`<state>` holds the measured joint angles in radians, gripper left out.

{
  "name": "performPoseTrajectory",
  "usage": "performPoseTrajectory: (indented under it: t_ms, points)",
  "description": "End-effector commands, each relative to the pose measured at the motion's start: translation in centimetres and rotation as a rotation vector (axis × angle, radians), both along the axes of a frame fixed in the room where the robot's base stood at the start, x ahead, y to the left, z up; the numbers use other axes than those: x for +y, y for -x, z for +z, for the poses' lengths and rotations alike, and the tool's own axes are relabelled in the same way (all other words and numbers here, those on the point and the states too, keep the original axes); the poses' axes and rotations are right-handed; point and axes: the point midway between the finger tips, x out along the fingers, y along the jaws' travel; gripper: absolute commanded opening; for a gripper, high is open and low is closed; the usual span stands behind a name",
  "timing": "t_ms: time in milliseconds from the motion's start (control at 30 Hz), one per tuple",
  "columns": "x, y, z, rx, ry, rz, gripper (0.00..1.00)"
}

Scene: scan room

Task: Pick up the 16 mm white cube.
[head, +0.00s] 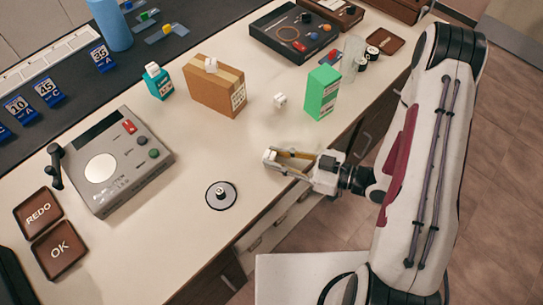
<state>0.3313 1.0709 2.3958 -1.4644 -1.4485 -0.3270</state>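Several small white cubes are in the head view, and I cannot tell their sizes in millimetres. One white cube (280,100) lies on the bench between the cardboard box and the green box. Another white cube (211,65) sits on the cardboard box (214,90), and a third white cube (152,70) sits on the teal box (159,85). My gripper (271,157) is low over the bench's right side, pointing left, its fingers apart. A small white block-like shape shows at its fingertips; I cannot tell whether it is gripped.
A green box (318,92) and a clear cylinder (351,55) stand beyond my gripper. A round dark disc (221,195) with a small weight lies to its left. A grey scale-like device (118,160) is farther left. The bench (185,235) is bare in front.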

Motion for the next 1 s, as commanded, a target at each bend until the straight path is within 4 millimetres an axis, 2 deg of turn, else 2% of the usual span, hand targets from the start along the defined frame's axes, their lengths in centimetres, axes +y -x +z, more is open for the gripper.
performPoseTrajectory:
  t_ms: [567, 767, 1000]
  points:
    - [0.0, 0.0, 0.5, -0.001, 0.0, 0.0, 0.06]
    - [0.0, 0.0, 1.6, -0.001, 0.0, 0.0, 0.06]
    - [0.0, 0.0, 3.8, -0.003, 0.001, 0.0, 0.06]
